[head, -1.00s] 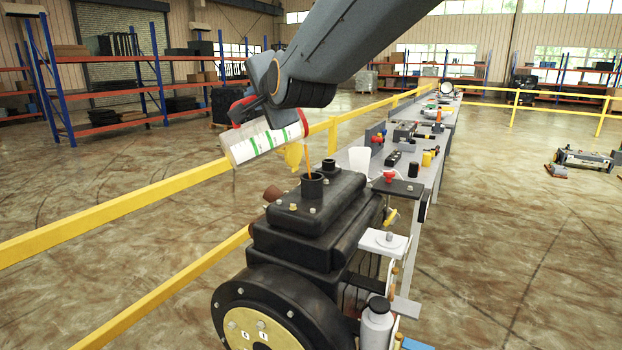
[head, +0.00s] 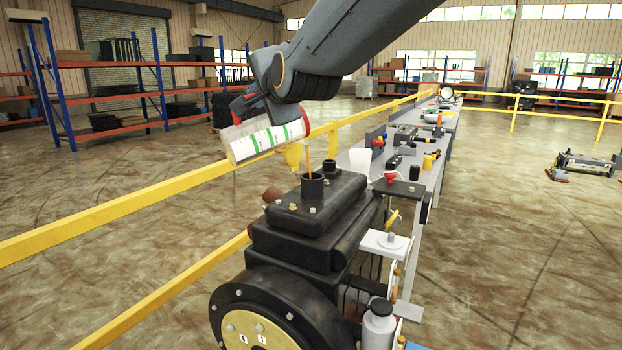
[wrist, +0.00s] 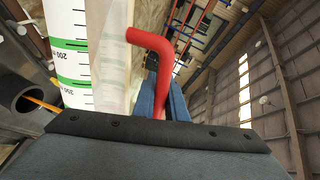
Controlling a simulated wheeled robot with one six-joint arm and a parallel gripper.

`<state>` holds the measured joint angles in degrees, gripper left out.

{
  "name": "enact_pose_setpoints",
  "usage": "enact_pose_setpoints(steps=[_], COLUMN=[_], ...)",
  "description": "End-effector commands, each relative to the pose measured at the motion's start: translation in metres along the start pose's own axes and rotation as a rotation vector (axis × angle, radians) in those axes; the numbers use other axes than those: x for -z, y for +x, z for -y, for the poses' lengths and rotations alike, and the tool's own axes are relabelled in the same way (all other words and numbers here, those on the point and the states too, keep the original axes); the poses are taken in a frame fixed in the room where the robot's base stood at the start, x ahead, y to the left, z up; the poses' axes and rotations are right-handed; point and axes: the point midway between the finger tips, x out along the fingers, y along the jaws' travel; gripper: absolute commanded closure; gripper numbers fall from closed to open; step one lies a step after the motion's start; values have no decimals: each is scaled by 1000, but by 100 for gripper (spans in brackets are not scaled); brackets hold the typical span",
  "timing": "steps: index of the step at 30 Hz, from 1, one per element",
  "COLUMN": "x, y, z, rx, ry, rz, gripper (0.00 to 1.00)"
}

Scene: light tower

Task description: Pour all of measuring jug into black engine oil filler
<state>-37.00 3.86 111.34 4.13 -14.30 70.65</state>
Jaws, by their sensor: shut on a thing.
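The measuring jug (head: 266,139) is white with green bands, a scale and a red rim and handle. A thin orange stream (head: 308,161) falls from the mouth into the black engine oil filler (head: 312,184), an open round neck on top of the black engine. The filler also shows at the left of the wrist view (wrist: 28,100), with the stream at its opening. The liquid level inside the jug cannot be made out.
A white cup (head: 360,160) and several tools lie on the long grey bench (head: 400,165) beyond. A yellow railing (head: 130,205) runs behind the engine.

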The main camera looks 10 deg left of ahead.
Motion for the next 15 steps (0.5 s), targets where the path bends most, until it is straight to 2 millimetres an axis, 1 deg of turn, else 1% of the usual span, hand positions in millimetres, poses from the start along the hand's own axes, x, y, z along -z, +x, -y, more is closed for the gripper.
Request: enact_pose_setpoints(steps=[15], x=[4], y=[0], z=[0], rx=[2], ry=[17], rz=[1], gripper=[100])
